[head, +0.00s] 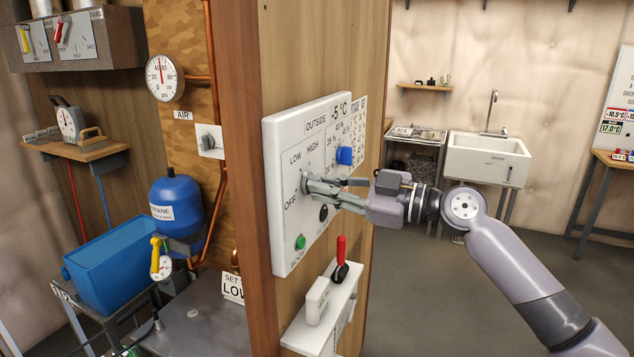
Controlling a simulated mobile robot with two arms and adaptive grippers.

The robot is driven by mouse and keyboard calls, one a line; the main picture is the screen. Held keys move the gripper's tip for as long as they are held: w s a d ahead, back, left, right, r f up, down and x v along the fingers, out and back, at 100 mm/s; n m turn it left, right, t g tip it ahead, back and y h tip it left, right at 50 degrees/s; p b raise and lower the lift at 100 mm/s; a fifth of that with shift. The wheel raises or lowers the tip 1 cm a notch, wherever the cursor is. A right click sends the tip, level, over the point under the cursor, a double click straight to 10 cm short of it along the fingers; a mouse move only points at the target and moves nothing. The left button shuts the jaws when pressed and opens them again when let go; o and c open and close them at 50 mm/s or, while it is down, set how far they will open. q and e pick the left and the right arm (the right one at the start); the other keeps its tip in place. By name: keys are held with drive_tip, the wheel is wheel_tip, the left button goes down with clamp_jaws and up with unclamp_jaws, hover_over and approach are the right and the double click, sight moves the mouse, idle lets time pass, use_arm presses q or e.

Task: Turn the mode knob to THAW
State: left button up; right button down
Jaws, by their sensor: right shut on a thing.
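A white control panel (285,137) is fixed to the wooden post, with the labels OFF, LOW and HIGH around a grey mode knob (304,182). The fingers of my right gripper (311,189) reach in from the right and are shut on this knob, covering most of it. I cannot read a THAW label; part of the panel is hidden behind the fingers. The knob's exact pointing direction cannot be told. My left gripper is not in view.
A blue knob (344,155), a dark knob (323,213) and a green button (300,242) sit close by on the panel. Below is a shelf box with a red-handled lever (341,258). A sink (487,158) stands far behind; the floor at right is clear.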

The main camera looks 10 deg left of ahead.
drive_tip(key=m+p, duration=0.2)
drive_tip(key=m, duration=0.2)
idle(0.3)
drive_tip(key=m+p, duration=0.3)
drive_tip(key=m, duration=0.1)
drive_tip(key=shift+m+p, duration=0.4)
